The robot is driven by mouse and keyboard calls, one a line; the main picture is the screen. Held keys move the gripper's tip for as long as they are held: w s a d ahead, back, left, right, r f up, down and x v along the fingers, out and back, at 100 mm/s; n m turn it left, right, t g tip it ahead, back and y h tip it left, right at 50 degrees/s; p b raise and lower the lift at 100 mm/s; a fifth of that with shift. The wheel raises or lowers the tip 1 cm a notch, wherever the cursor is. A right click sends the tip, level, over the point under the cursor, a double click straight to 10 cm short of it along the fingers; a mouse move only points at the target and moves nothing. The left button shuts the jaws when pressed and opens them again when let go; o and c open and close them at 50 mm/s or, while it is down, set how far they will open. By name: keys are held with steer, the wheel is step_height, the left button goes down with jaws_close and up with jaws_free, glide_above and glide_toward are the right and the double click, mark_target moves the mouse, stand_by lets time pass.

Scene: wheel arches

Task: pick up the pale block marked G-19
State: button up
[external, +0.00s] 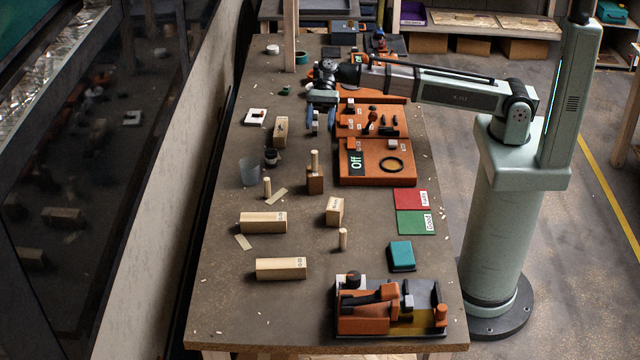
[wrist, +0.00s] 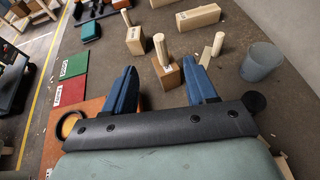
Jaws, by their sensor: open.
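Several pale wooden blocks carry small labels that I cannot read well enough to tell which is G-19. In the external view, two long ones lie at the front left, an upper block (external: 262,223) and a lower block (external: 280,269). A shorter labelled block (external: 334,211) stands right of them, and another block (external: 280,132) lies near my gripper. The shorter one also shows in the wrist view (wrist: 136,41), and the upper long one appears there too (wrist: 198,18). My gripper (external: 321,118) is open, its blue fingers pointing down over the far part of the table, with nothing visibly held.
A brown block with a peg (external: 314,183), a loose peg (external: 267,187) and a grey cup (wrist: 262,61) stand between. An orange panel (external: 375,165), red card (external: 411,199), green card (external: 416,223), teal box (external: 401,256) and orange fixture (external: 365,315) line the right side.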

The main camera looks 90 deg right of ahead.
steer(key=shift+o, duration=1.3)
steer(key=w+a+r+n+g+h, duration=0.1)
steer(key=a+n+g+h, duration=0.15)
steer(key=a, duration=1.55)
steer(key=w+a+r+n+g+h, duration=0.15)
steer(key=a+n, duration=0.25)
steer(key=a, duration=1.4)
steer(key=n+t+h, duration=0.2)
steer(key=n+h, duration=0.7)
steer(key=n, duration=0.4)
glide_above(263, 217)
step_height(263, 217, down, 3)
step_height(263, 217, down, 14)
steer(key=shift+d+r, duration=0.1)
steer(key=shift+r, duration=0.05)
